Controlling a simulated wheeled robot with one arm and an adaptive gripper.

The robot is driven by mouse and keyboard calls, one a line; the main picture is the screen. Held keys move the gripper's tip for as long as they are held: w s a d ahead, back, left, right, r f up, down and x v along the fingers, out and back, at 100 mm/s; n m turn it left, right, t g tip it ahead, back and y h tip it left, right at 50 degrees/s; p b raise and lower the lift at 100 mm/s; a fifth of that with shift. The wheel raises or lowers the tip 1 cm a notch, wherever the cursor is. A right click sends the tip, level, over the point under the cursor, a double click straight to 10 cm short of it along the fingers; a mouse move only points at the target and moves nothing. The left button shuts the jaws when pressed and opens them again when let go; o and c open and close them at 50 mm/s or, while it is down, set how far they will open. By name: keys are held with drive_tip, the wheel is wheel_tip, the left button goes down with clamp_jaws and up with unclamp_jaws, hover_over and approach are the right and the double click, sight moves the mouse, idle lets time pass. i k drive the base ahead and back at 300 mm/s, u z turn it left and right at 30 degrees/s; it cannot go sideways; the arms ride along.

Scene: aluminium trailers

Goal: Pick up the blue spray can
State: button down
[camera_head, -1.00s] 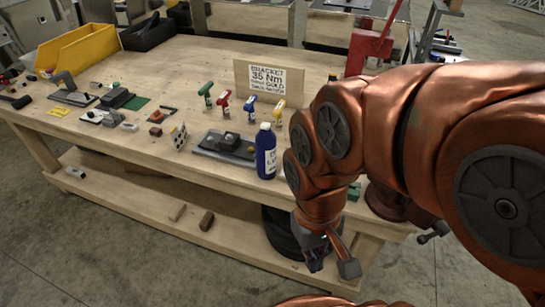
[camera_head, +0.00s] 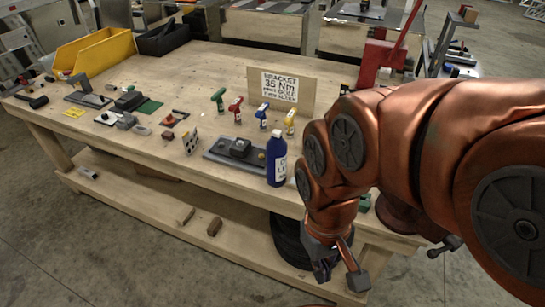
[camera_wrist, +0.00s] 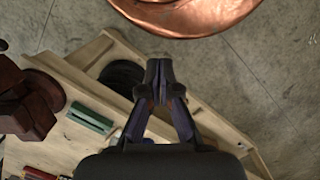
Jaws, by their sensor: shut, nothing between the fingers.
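The blue can (camera_head: 276,163), a bottle-like cylinder with a white cap and white label, stands upright near the front edge of the workbench in the head view. My gripper (camera_head: 322,272) hangs in front of the bench, below the top's edge, to the right of and lower than the can. It is apart from the can. In the wrist view my gripper (camera_wrist: 158,72) has its fingers together with nothing between them. I cannot make out the can for sure in the wrist view.
A grey metal plate (camera_head: 233,155) lies left of the can. Several coloured trigger-shaped tools stand before a sign (camera_head: 281,87). A red press (camera_head: 382,52) stands at the back right. A green block (camera_wrist: 91,119) and a black ring (camera_wrist: 122,75) show in the wrist view.

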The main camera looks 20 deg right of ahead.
sight(276, 148)
drive_tip(key=z, duration=2.5)
drive_tip(key=k, duration=1.55)
drive_tip(key=u, duration=1.85)
drive_tip(key=i, duration=1)
